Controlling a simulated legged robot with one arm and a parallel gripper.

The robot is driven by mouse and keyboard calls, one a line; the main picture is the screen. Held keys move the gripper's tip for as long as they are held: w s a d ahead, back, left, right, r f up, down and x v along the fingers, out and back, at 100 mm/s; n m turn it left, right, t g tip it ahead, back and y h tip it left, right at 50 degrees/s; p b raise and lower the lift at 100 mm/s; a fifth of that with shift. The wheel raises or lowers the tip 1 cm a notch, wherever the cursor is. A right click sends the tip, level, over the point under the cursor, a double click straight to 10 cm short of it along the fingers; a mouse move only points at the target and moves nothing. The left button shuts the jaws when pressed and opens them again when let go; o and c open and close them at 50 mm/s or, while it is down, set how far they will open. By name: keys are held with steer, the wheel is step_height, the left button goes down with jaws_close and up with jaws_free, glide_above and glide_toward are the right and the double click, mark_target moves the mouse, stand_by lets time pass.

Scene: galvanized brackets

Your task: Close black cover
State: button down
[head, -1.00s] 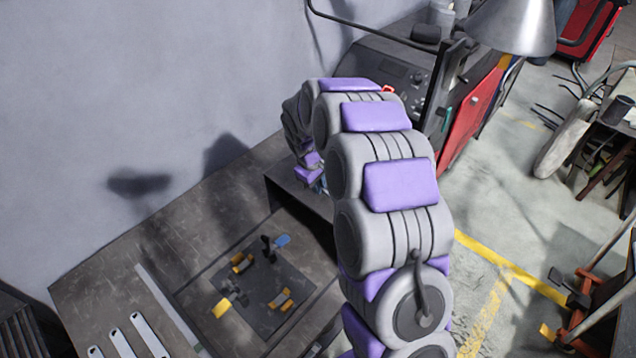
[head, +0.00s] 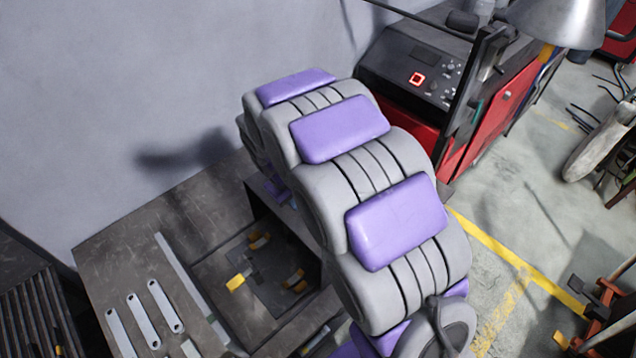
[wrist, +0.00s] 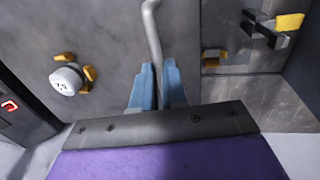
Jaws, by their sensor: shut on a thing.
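In the head view, a dark raised panel (head: 290,240), which looks like the black cover, stands beside the recessed bay with yellow clamps. My arm hides much of it. In the wrist view, my gripper (wrist: 158,92) has its blue fingers shut around a bent grey rod (wrist: 152,30) that looks like a handle. The rod runs up in front of a broad grey-brown surface (wrist: 105,28); I cannot tell where it is attached.
The bench (head: 130,240) carries several pale metal brackets (head: 142,320) at left. Yellow clamps (head: 238,282) sit in the bay. A red machine (head: 480,130) with a lit red button stands behind right.

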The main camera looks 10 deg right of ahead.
steer(key=s+a+b, duration=0.1)
steer(key=s+a, duration=0.6)
steer(key=a, duration=0.3)
steer(key=s+a+b, duration=0.1)
steer(key=s+a, duration=0.7)
steer(key=a, duration=0.3)
steer(key=shift+a, duration=0.15)
steer(key=shift+s+r, duration=0.1)
steer(key=shift+r, duration=0.05)
steer(key=c, duration=1.4)
jaws_free()
steer(key=shift+a, duration=0.1)
steer(key=shift+c, duration=0.2)
steer(key=shift+o, duration=1.4)
steer(key=shift+a, duration=0.25)
step_height(320, 180, up, 17)
steer(key=s+a, duration=0.2)
steer(key=a, duration=0.1)
steer(key=shift+f+p, duration=0.2)
steer(key=shift+p, duration=0.1)
